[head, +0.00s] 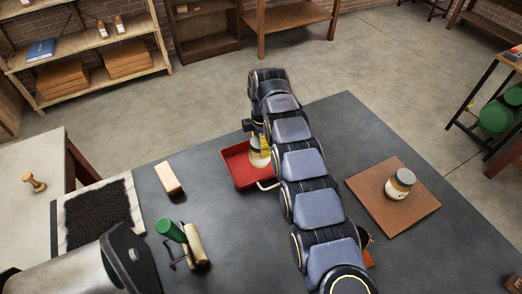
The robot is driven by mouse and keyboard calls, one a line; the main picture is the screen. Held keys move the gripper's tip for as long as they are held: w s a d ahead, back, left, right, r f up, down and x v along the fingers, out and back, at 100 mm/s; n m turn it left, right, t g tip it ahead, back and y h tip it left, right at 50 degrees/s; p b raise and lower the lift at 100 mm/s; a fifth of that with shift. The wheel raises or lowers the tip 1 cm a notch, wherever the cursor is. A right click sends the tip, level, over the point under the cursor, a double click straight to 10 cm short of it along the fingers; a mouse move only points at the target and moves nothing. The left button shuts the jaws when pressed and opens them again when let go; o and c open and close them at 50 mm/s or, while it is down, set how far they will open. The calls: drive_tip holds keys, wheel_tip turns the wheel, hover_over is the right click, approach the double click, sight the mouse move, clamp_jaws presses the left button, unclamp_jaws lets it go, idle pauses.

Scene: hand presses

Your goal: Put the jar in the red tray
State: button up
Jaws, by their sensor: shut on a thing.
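The red tray (237,167) lies on the dark table top, left of my arm, which covers its right part. A jar (259,153) with white and yellow on it is at the tray's upper right part, partly hidden by my arm. My gripper (258,136) is just above this jar and shut on it; its fingertips are mostly hidden by the arm. I cannot tell whether the jar touches the tray floor. A second jar (399,184), with a grey lid and pale label, stands upright on a brown board (365,186) to the right, apart from my gripper.
A small dark and orange thing (366,240) is partly behind my arm. The table's right front is mostly clear.

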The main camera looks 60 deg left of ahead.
drive_tip(key=shift+w+a+f, duration=0.15)
drive_tip(key=shift+a+f, duration=0.15)
drive_tip(key=shift+f, duration=0.1)
drive_tip(key=shift+w+a+f, duration=0.15)
drive_tip(key=shift+a+f, duration=0.05)
drive_tip(key=shift+f, duration=1.6)
drive_tip(key=shift+f, duration=0.2)
drive_tip(key=o, duration=1.1)
